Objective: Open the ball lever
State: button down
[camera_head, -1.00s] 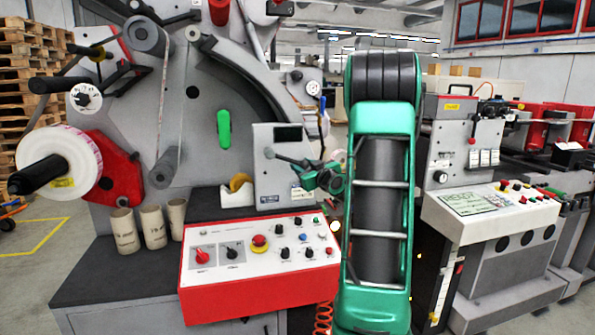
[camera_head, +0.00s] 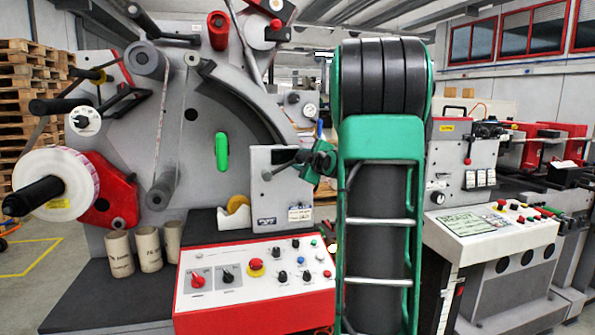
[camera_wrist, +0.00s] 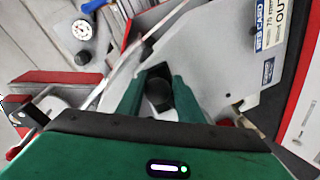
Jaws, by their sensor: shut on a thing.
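My green gripper (camera_head: 313,160) is at the lever's right end, just right of the box. The fingers partly hide the ball, and the rod is hard to make out there.
The grey box (camera_head: 275,215) stands above a red-edged control panel (camera_head: 255,275) with several knobs. A green handle (camera_head: 222,151) is on the machine's plate. Several cardboard cores (camera_head: 148,248) stand at the left. Another machine with a panel (camera_head: 490,228) stands to the right.

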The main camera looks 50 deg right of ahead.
jog(key=shift+w+a+r+n, duration=0.5)
jog(key=shift+a+n, duration=0.1)
jog(key=shift+a, duration=0.15)
jog(key=c, duration=1.2)
grip_release()
jog(key=shift+s+d, duration=0.15)
jog(key=shift+d, duration=0.05)
jog(key=shift+s, duration=0.1)
